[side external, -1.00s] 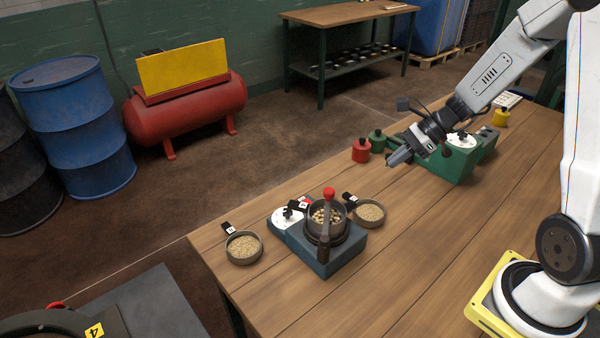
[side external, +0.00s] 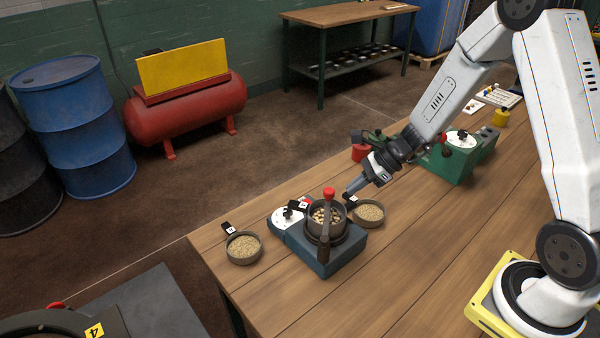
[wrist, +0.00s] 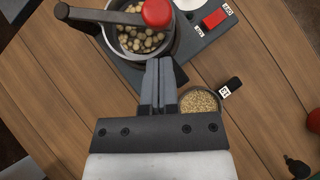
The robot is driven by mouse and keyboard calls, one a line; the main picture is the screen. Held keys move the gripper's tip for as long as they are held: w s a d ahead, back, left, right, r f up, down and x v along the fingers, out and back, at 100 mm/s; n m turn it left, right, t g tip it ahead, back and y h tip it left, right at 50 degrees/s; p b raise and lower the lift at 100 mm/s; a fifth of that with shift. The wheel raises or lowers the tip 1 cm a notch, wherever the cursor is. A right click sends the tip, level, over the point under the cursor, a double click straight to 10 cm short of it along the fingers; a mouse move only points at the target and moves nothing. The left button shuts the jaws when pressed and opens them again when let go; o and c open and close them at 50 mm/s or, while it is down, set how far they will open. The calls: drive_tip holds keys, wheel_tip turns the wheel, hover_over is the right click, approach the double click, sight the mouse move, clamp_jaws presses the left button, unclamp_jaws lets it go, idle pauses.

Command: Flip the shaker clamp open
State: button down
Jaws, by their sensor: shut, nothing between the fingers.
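The shaker (side external: 330,256) is a blue-grey box near the table's front left corner. On it sits a round cup (side external: 342,216) filled with pale lumps. The clamp (side external: 324,240) is a dark lever with a red knob (side external: 329,193) at its top, standing up at the cup's near side. In the wrist view the clamp's arm (wrist: 98,16) reaches across the cup to the red knob (wrist: 157,13). My gripper (side external: 350,191) is shut and empty, above and to the right of the cup. In the wrist view its fingertips (wrist: 159,62) point towards the cup's edge.
A dish of grain (side external: 369,213) stands right of the shaker, below my gripper. Another dish (side external: 243,248) stands to the left. A red switch (wrist: 216,18) is on the shaker. A green machine (side external: 448,161) stands farther back. The table's front right is clear.

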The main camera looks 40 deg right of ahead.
drive_tip(key=shift+w+a, duration=0.6)
drive_tip(key=shift+a, duration=0.35)
drive_tip(key=shift+w, duration=0.15)
drive_tip(key=shift+w+a+n+g+y, duration=0.2)
drive_tip(key=shift+w+a+n+g, duration=0.2)
drive_tip(key=shift+w+n, duration=0.15)
drive_tip(key=shift+w+a+n+g+y, duration=0.2)
drive_tip(key=shift+w+a+n+g, duration=0.05)
drive_tip(key=shift+w+n+g, duration=0.25)
drive_tip(key=w+a+n+g+h, duration=0.3)
drive_tip(key=a+n+g, duration=0.7)
drive_tip(key=a+n, duration=0.5)
drive_tip(key=shift+w+a, duration=0.35)
drive_tip(key=shift+w, duration=0.3)
drive_tip(key=shift+a, duration=0.1)
drive_tip(key=shift+g, duration=0.3)
drive_tip(key=v, duration=0.8)
